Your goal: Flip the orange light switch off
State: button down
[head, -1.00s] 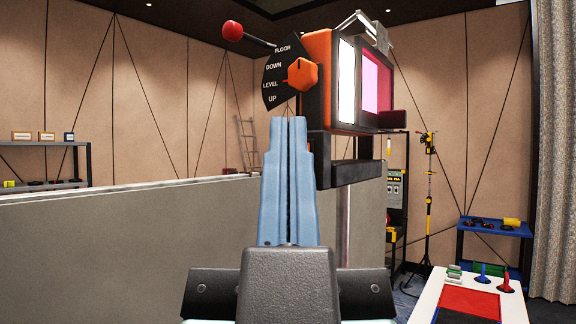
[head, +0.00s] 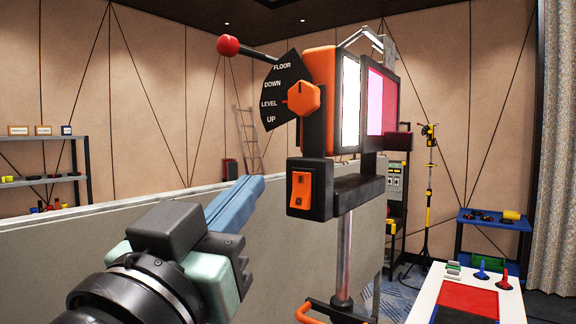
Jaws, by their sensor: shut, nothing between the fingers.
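The orange light switch (head: 300,190) is a rocker set in a small black box (head: 322,205) below the screens, in the middle of the head view. Whether it is on or off I cannot tell for certain. My gripper (head: 252,188) has its blue fingers shut together with nothing between them. The fingertips are left of the switch at about its height in the picture, and a gap shows between them.
Above the switch are an orange knob (head: 303,98) with a black level dial (head: 275,92), a red-ball lever (head: 228,45) and lit screens (head: 382,100). A grey panel (head: 120,235) stands behind. A white table (head: 425,300) with controls is at lower right.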

aim_at(302, 201)
jog(key=s+a+m+g+h+p, duration=0.3)
jog(key=s+a+m+g+p, duration=0.1)
jog(key=g, duration=0.3)
jog(key=shift+s+g+h, duration=0.3)
jog(key=shift+s, duration=0.2)
jog(key=shift+f, duration=0.1)
jog(key=x, duration=1.4)
jog(key=shift+b, duration=0.4)
